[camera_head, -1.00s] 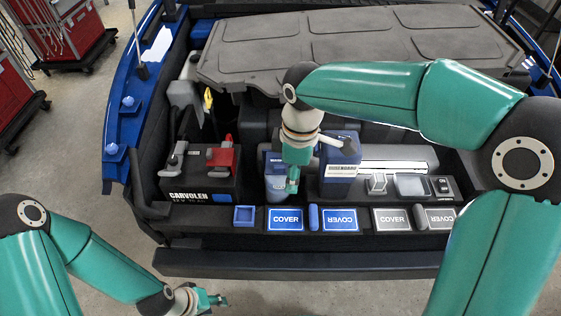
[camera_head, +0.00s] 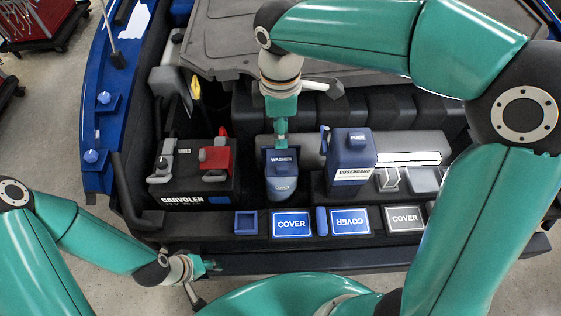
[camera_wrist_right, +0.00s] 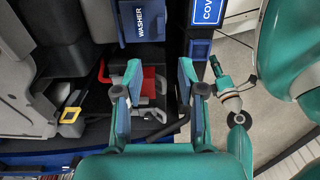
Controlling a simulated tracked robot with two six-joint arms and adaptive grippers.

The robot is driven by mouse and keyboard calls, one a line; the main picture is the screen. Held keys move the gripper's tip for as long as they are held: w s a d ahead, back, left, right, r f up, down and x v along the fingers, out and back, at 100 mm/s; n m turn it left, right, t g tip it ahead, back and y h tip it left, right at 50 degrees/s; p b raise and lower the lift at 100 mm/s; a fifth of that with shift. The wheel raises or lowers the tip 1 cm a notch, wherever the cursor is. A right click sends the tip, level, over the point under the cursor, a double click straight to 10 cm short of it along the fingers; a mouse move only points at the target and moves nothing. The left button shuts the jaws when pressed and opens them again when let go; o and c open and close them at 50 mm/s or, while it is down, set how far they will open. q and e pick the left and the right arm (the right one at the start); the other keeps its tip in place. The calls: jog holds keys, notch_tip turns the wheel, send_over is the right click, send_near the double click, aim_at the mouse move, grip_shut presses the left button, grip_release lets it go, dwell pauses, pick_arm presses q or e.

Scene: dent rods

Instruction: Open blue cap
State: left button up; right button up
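The blue cap marked WASHER (camera_head: 282,168) sits on the blue-grey washer tank between the battery and a blue box. It also shows at the top of the right wrist view (camera_wrist_right: 141,22), beyond my fingertips. My right gripper (camera_head: 281,142) points down at the cap's rear edge. In the wrist view its two fingers (camera_wrist_right: 158,82) are spread wide with nothing held between them. Whether a finger touches the cap cannot be told. My left gripper (camera_head: 212,265) is low in front of the bay, away from the cap, and its fingers are too small to read.
A black battery (camera_head: 193,181) with grey and red terminal clamps stands left of the washer tank. The blue box marked DUSENBOARD (camera_head: 352,160) stands to the right. The grey bay cover (camera_head: 225,62) lies behind.

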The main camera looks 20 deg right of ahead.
aim_at(282, 167)
jog(key=f, duration=0.7)
jog(key=f+b, duration=0.1)
jog(key=f, duration=0.6)
jog(key=shift+s+d+f, duration=0.1)
jog(key=shift+d+f, duration=0.1)
jog(key=shift+f, duration=0.1)
jog(key=shift+c, duration=0.3)
grip_shut()
